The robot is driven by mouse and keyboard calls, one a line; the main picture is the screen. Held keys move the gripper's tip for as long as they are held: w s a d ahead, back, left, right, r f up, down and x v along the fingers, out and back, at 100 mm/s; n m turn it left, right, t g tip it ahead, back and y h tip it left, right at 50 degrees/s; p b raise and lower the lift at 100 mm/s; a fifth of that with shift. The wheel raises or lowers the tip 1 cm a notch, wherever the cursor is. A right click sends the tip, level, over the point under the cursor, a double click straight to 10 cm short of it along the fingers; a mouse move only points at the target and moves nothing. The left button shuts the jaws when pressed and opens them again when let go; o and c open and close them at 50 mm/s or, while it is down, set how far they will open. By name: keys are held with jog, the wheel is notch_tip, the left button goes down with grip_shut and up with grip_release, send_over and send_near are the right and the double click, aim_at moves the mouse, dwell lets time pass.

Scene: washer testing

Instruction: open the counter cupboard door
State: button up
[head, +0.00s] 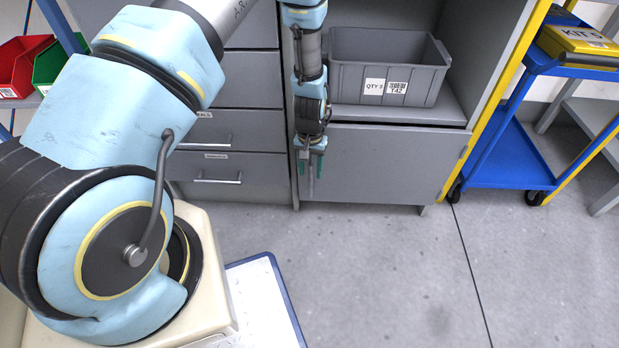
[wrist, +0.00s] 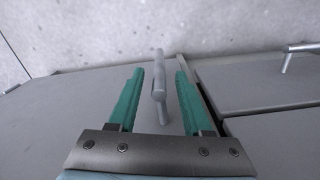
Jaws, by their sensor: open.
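The counter cupboard door (head: 385,165) is a flat grey panel below an open shelf in the head view, and it looks closed. It also fills the left of the wrist view (wrist: 60,118). Its bar handle (wrist: 158,80) stands between my two green fingers in the wrist view. My gripper (wrist: 158,95) is open, with a finger on each side of the handle and a gap showing on both sides. In the head view my gripper (head: 311,168) points down in front of the door's left edge, and the handle is mostly hidden behind it.
A grey bin (head: 385,68) sits on the shelf above the door. Drawers with bar handles (head: 218,180) stand to the left. A blue cart (head: 510,150) stands to the right. The floor (head: 400,270) before the door is clear.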

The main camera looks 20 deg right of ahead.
jog(key=shift+f, duration=1.55)
grip_shut()
